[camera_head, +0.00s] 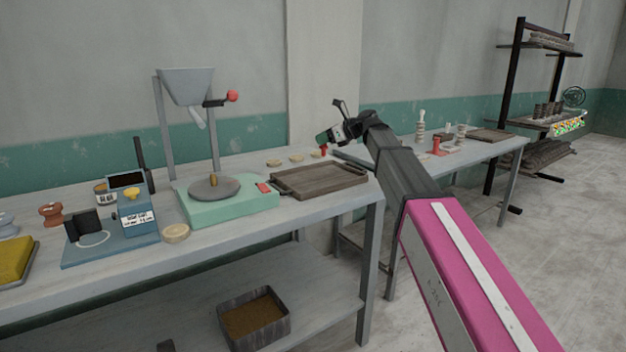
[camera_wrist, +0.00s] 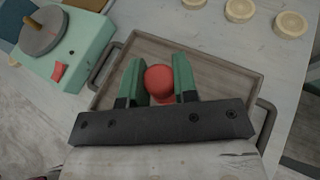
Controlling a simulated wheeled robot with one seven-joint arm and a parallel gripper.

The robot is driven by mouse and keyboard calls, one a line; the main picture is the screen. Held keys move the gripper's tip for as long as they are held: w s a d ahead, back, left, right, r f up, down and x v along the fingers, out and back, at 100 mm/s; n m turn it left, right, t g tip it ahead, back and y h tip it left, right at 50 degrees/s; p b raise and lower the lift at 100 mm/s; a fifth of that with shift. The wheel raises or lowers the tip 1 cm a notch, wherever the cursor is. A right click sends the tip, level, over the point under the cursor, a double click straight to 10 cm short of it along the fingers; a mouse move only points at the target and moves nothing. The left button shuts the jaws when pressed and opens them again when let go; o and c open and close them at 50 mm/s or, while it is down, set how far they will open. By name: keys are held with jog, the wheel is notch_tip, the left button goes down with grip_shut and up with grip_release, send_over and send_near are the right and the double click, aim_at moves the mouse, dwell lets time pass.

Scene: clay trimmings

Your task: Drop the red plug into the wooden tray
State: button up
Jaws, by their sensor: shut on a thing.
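The red plug (camera_wrist: 159,80) is between the two green fingers of my gripper (camera_wrist: 160,84) in the wrist view, and the gripper is shut on it. In the head view the red plug (camera_head: 323,152) shows below my gripper (camera_head: 324,146), above the far right part of the wooden tray. The wooden tray (camera_head: 310,187) lies on the workbench and looks empty. In the wrist view the tray (camera_wrist: 215,68) lies beneath the plug, with its near part hidden by my gripper. The plug is held above the tray floor; the exact height is hard to tell.
A mint-green machine (camera_head: 230,204) with a round plate stands left of the tray. Several pale discs (camera_head: 296,158) lie behind the tray. A blue device (camera_head: 130,205) stands farther left. A second table (camera_head: 480,148) with small items is at the right.

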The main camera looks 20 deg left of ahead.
aim_at(324, 155)
jog(key=shift+f, duration=2.7)
jog(key=o, duration=1)
jog(key=shift+d, duration=0.1)
jog(key=v, duration=1)
jog(key=shift+s+d, duration=0.15)
jog(key=shift+d, duration=0.2)
jog(key=shift+d+r, duration=0.1)
